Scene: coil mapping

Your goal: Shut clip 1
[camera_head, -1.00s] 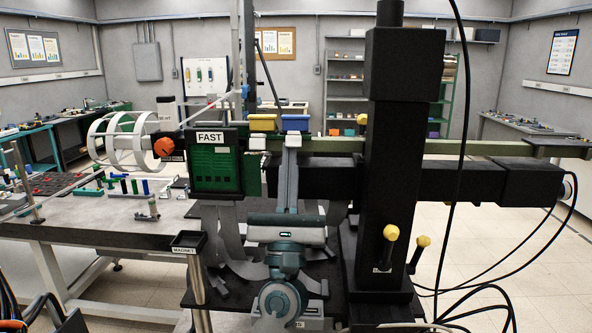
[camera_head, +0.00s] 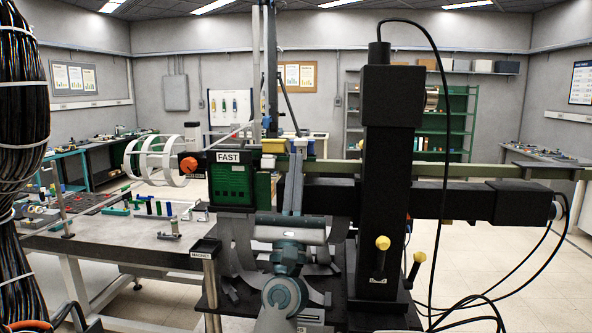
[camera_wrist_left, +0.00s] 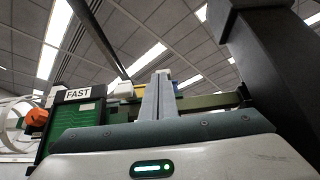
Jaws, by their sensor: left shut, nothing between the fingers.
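A long green rail (camera_head: 445,172) runs across the head view. On it, beside the green FAST box (camera_head: 232,182), sits a yellow block (camera_head: 273,147) with a white piece (camera_head: 265,162) below it. A blue block shows partly behind my left fingers; in the left wrist view the yellow block (camera_wrist_left: 124,88) stands left of them. No number is readable, so I cannot tell which piece is clip 1. My left gripper (camera_head: 298,150) points up in front of the rail, shut and empty, its tips by the blue block. It also shows in the left wrist view (camera_wrist_left: 160,77). Contact is unclear.
A black column (camera_head: 390,190) with yellow-knobbed handles stands right of my left gripper. White rings (camera_head: 155,160) and an orange knob (camera_head: 188,165) are at the rail's left. Dark cables hang at far left and loop at right. A grey bench (camera_head: 110,238) stands left.

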